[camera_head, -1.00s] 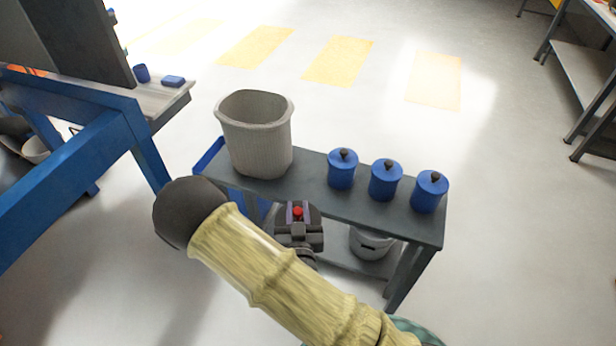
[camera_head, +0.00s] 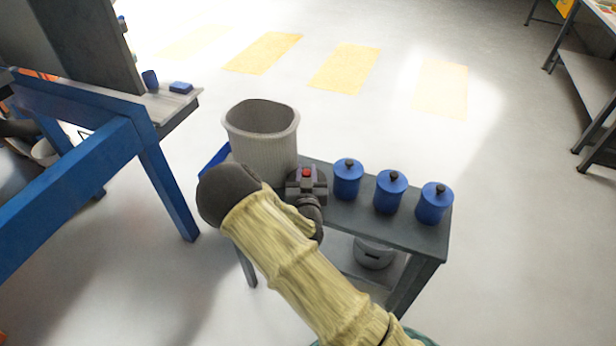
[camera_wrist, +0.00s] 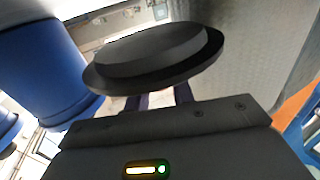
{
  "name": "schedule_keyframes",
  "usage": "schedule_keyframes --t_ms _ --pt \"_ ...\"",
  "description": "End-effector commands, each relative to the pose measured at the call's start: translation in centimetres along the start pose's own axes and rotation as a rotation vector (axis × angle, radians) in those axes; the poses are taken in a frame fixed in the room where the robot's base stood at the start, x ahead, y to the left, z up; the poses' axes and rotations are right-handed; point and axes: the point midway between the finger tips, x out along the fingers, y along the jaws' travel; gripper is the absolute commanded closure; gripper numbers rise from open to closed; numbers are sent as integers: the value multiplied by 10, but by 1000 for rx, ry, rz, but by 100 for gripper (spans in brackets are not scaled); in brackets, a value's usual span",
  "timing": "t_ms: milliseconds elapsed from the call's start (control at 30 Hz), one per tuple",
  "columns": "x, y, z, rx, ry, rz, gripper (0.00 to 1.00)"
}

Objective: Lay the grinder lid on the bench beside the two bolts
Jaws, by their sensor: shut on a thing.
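The dark grey round lid (camera_wrist: 152,55) is in front of my gripper (camera_wrist: 162,99) in the wrist view. It has a wide brim and a raised round middle, and it looks tilted. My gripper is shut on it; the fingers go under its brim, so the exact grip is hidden. In the head view my gripper (camera_head: 307,183) is over the small grey table (camera_head: 400,233), between the grey bin and the nearest blue canister. The lid cannot be made out there. I cannot pick out two bolts or a grinder in either view.
A tall grey bin (camera_head: 262,142) stands left of my gripper. Three lidded blue canisters, the nearest one (camera_head: 347,182) close by, stand to the right. A blue-framed bench (camera_head: 160,178) at left holds a blue cup (camera_head: 150,81) and small blue box (camera_head: 181,87).

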Motion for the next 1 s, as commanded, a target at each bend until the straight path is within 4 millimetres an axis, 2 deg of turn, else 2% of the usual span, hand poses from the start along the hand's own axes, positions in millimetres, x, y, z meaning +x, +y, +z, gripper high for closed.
schedule_keyframes --t_ms 233,367,667,1000 --pt "-1 -4 0 1 1 -6 100" --pt "8 -3 -1 0 2 -6 100" --pt "8 2 33 -1 0 2 100" --pt "9 2 37 1 1 4 100"
